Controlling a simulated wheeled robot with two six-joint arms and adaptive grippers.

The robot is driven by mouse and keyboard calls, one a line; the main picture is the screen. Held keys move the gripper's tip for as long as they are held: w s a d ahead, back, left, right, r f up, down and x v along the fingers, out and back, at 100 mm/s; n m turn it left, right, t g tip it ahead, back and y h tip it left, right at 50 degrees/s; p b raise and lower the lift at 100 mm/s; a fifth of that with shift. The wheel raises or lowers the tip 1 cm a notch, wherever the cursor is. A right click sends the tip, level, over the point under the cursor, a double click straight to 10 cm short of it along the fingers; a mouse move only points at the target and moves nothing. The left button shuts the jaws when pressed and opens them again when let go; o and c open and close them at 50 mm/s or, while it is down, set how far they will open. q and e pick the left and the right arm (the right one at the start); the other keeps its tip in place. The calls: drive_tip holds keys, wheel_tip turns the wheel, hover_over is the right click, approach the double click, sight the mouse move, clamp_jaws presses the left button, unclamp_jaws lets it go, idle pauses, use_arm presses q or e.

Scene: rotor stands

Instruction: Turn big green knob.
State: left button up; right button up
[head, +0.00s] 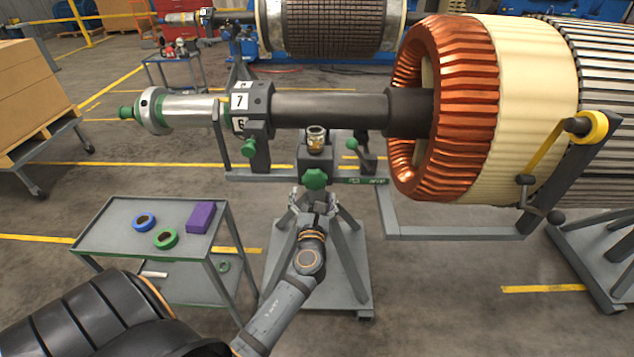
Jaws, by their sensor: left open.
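A big green knob (315,180) sits on the front of the grey stand (340,270), below a small metal and brass fitting (316,140). My left gripper (312,200) is open just below the knob, with its fingers pointing up toward it. From this view I cannot tell whether the fingers touch the knob. Smaller green knobs show to the left (249,149) and right (352,144) on the stand. My right gripper is out of view.
A grey cart (110,235) at left holds a blue ring (144,221), a green ring (165,238) and a purple box (201,217). A shaft (330,110) runs above the stand into a copper-wound stator (460,110) at right.

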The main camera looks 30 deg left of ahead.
sight(314, 185)
use_arm(q)
drive_tip(key=x, duration=0.4)
drive_tip(key=shift+w+a, duration=0.2)
drive_tip(key=shift+w, duration=0.15)
drive_tip(key=shift+w+a, duration=0.25)
drive_tip(key=shift+w, duration=0.15)
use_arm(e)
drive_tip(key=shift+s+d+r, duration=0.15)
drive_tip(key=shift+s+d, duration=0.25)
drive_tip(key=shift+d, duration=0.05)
use_arm(q)
drive_tip(key=shift+c, duration=0.2)
drive_tip(key=c, duration=1.1)
drive_tip(key=shift+f+n, duration=0.1)
drive_tip(key=shift+n, duration=0.3)
